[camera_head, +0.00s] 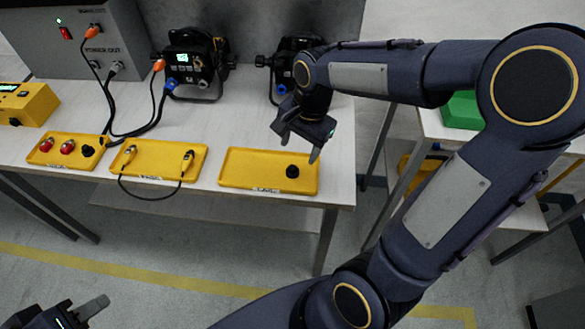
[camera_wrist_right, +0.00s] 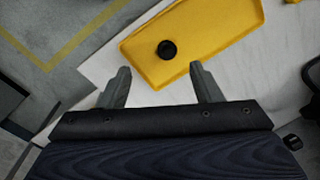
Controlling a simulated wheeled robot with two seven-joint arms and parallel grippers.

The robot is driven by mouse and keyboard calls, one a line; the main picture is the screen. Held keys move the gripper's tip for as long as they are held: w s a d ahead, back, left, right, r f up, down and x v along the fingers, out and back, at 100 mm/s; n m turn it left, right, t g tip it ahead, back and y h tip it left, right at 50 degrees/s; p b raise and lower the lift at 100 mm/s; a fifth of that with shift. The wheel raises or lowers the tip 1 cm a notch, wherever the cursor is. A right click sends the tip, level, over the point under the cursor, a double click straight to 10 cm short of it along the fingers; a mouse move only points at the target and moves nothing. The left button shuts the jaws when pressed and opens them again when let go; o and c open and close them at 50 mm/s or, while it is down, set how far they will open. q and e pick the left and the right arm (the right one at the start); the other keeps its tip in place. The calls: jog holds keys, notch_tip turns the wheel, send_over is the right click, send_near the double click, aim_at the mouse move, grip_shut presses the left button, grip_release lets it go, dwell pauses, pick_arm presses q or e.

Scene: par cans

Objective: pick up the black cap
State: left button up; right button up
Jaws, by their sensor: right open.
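The black cap (camera_head: 292,171) is a small round piece lying on the right part of the right yellow tray (camera_head: 240,181). In the right wrist view the cap (camera_wrist_right: 167,49) shows on the tray (camera_wrist_right: 225,25), beyond the fingertips and roughly in line with the gap between them. My right gripper (camera_head: 300,140) is open and empty, above the back edge of that tray; its two spread fingers (camera_wrist_right: 160,69) show in the wrist view. My left gripper (camera_head: 85,310) is partly in view at the bottom left, away from the table; its opening is unclear.
A middle yellow tray (camera_head: 150,172) holds a cable. The left tray (camera_head: 45,160) holds red caps (camera_head: 67,147) and a black piece (camera_head: 88,151). Two dark lamps (camera_head: 195,65) and a grey power box (camera_head: 75,50) stand behind. White tabletop is clear around the right tray.

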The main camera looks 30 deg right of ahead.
aim_at(292, 167)
jog(key=w+f+m, duration=0.2)
jog(key=w+f+m+g+h, duration=0.1)
jog(key=w, duration=0.1)
jog(key=shift+w+d+f, duration=0.1)
jog(key=shift+d+f, duration=0.15)
jog(key=shift+f, duration=0.1)
jog(key=shift+w+f, duration=0.1)
jog(key=shift+f, duration=0.2)
jog(key=f, duration=0.4)
jog(key=s+f, duration=0.1)
jog(key=f, duration=0.1)
jog(key=shift+a+f, duration=0.15)
jog(key=shift+w+f, duration=0.1)
jog(key=shift+f, duration=0.4)
jog(key=c, duration=1.1)
